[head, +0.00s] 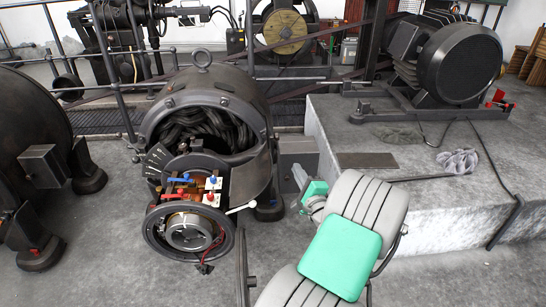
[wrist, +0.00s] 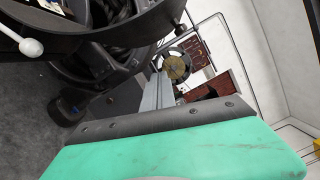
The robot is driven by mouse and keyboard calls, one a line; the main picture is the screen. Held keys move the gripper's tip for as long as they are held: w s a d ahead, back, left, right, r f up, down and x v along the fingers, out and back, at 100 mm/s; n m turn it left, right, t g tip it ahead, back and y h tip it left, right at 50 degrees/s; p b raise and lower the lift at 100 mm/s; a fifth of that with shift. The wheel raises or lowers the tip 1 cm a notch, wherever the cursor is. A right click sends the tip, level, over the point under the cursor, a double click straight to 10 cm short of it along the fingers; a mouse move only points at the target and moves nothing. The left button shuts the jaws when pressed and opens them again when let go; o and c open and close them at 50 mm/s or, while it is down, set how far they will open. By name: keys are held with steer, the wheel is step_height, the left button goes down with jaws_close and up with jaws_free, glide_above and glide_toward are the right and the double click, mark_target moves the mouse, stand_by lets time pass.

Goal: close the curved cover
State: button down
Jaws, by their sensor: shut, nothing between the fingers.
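The dark curved cover (head: 251,179) stands swung out at the right front of the central dynamo (head: 205,88), whose front is open and shows dark windings. A lever with a white knob (head: 241,208) sticks out beside the cover's lower edge; a white knob also shows at the upper left of the wrist view (wrist: 31,47). My gripper (head: 299,174) is right of the cover, apart from it, shut and empty. Its pale fingers (wrist: 157,92) also show in the wrist view. A dark curved rim crosses the top of that view; I cannot tell if it is the cover.
In the dynamo's opening sit red and blue switches (head: 185,180) above a round end piece (head: 189,232). A raised concrete plinth (head: 420,165) with a dark motor (head: 460,62) stands at right. A railing (head: 118,85) runs behind.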

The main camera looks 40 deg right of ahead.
steer(key=w+r+b, duration=0.1)
steer(key=w, duration=0.8)
steer(key=shift+w+d+r, duration=0.3)
steer(key=shift+d+r, duration=0.1)
steer(key=shift+r, duration=0.1)
